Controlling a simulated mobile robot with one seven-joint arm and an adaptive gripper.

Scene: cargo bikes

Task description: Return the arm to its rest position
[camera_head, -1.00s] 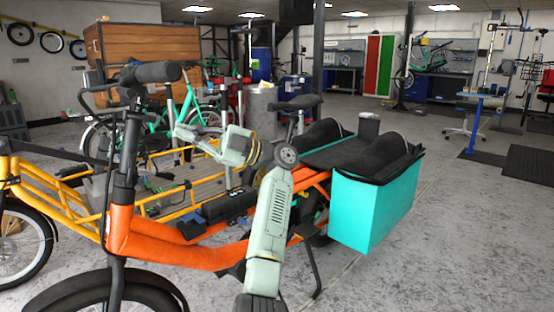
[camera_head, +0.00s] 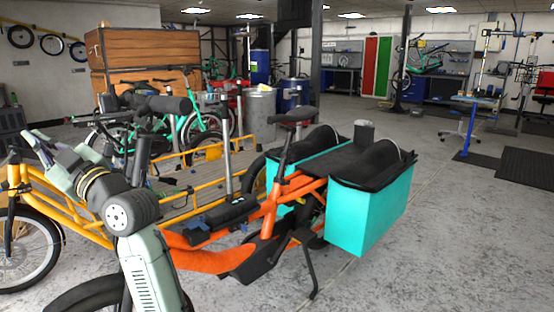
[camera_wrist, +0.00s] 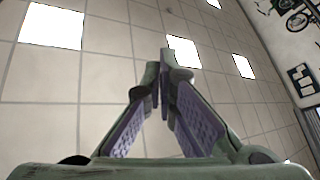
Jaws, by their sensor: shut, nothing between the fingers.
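My arm rises from the bottom of the head view, bends at a dark round joint, and reaches up and left in front of the orange cargo bike (camera_head: 195,262). My gripper (camera_head: 36,140) is at the far left, above the yellow frame of another cargo bike (camera_head: 75,215) in the picture. In the wrist view my gripper (camera_wrist: 164,62) is shut and empty, its green fingers with purple pads meeting at the tips. It points at the tiled ceiling (camera_wrist: 110,60).
The orange bike has a black saddle (camera_head: 292,115) and turquoise side bags (camera_head: 365,215) to the right of my arm. Wooden crates (camera_head: 140,50) stand behind. Grey floor (camera_head: 440,240) is open at the right. Ceiling lights (camera_wrist: 185,52) show in the wrist view.

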